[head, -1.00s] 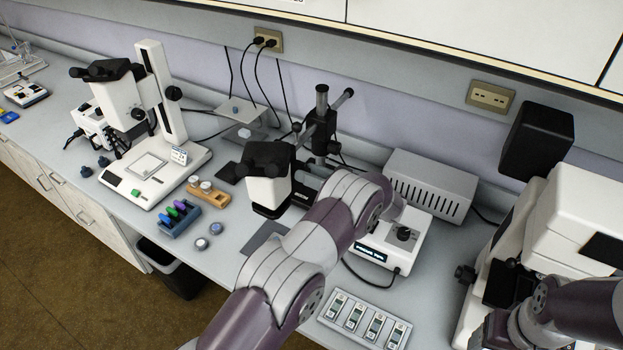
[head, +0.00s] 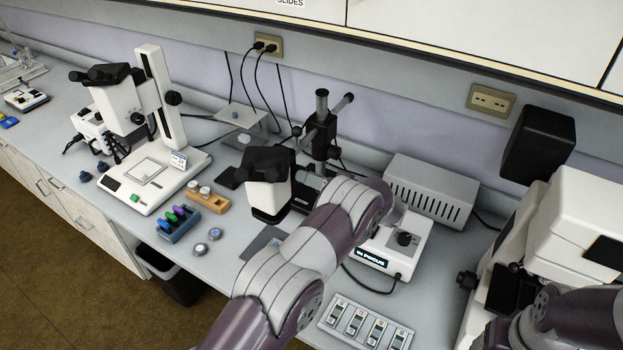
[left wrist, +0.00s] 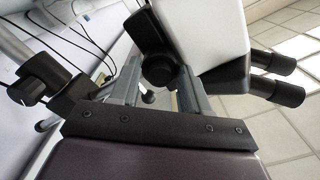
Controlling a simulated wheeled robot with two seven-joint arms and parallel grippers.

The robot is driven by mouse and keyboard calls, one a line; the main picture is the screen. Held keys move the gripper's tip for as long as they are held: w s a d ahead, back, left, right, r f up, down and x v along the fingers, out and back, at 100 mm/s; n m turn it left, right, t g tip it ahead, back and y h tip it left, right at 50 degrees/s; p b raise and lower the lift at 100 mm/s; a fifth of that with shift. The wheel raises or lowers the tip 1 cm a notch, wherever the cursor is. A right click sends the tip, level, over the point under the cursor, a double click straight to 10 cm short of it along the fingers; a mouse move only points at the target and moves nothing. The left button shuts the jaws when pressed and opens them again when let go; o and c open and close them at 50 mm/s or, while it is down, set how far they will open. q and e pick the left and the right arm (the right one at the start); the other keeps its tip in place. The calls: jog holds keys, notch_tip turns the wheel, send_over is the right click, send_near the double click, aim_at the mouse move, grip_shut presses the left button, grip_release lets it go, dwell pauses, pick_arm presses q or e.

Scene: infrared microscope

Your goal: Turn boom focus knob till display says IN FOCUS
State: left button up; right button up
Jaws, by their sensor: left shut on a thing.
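The boom microscope has a white head (head: 268,195) with black eyepieces, held on a black boom stand (head: 320,135). Its black focus knob (left wrist: 158,70) shows in the left wrist view between the two grey fingers of my left gripper (left wrist: 160,88), which is shut on it. In the head view my left forearm hides the knob and most of that gripper. The display (head: 371,257) on the front of the white control box (head: 412,245) reads IN FOCUS. My right arm (head: 575,318) shows at the lower right; its gripper is out of view.
A grey vented box (head: 432,188) stands behind the control box. A slide tray (head: 366,323) lies in front. A white microscope (head: 560,235) stands at the right and another stereo microscope (head: 125,90) at the left. Vials in a blue rack (head: 175,228) stand left of the boom microscope.

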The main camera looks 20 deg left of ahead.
pick_arm(q)
jog(key=o, duration=1.1)
jog(key=shift+c, duration=0.2)
jog(key=shift+d, duration=0.15)
jog(key=s+d+b, duration=0.1)
jog(key=d+b, duration=0.3)
jog(key=d, duration=0.8)
jog(key=shift+s+d, duration=0.15)
jog(key=shift+s, duration=0.2)
